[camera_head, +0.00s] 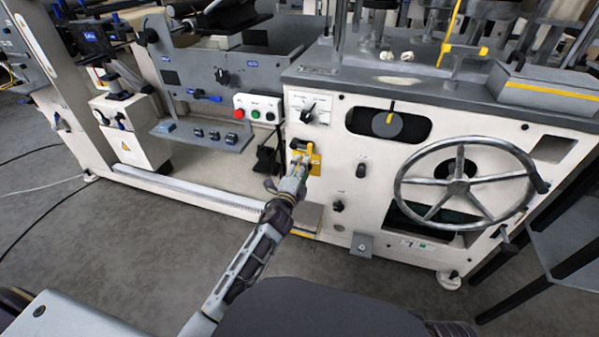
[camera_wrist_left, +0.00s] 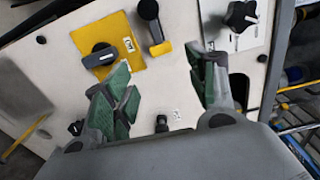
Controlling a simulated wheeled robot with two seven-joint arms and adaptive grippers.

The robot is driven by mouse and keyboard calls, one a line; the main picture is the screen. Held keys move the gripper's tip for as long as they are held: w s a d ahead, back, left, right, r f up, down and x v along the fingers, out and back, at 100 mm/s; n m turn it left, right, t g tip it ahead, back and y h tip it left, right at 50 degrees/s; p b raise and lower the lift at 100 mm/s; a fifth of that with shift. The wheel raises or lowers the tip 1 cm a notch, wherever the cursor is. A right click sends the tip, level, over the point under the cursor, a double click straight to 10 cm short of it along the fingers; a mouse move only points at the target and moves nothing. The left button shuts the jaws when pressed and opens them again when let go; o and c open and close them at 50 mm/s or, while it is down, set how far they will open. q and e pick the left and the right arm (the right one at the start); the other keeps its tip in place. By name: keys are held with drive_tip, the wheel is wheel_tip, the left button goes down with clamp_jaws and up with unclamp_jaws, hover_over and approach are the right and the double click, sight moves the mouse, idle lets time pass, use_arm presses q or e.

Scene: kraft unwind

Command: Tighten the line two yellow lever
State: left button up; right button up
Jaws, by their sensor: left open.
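A yellow lever (camera_head: 304,149) sits on the white machine panel, at the upper edge of a yellow plate (camera_head: 316,161). In the left wrist view the lever (camera_wrist_left: 156,30) has a round black end and a yellow tip. The yellow plate (camera_wrist_left: 85,37) there carries a black knob (camera_wrist_left: 101,56) and a small label too small to read. My left gripper (camera_head: 299,167) is in front of the plate and partly hides it. In the wrist view its green-padded fingers (camera_wrist_left: 157,60) are open, with the lever's yellow tip between the fingertips. Contact cannot be told. My right gripper is out of view.
A black star knob (camera_wrist_left: 240,16) is beside the right finger. Red and green push buttons (camera_head: 254,114) are on a box left of the panel. A large handwheel (camera_head: 460,187) projects at the right. Grey floor (camera_head: 130,240) is open at the left front.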

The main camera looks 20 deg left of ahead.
use_arm(q)
drive_tip(key=shift+s, duration=0.6)
idle(0.3)
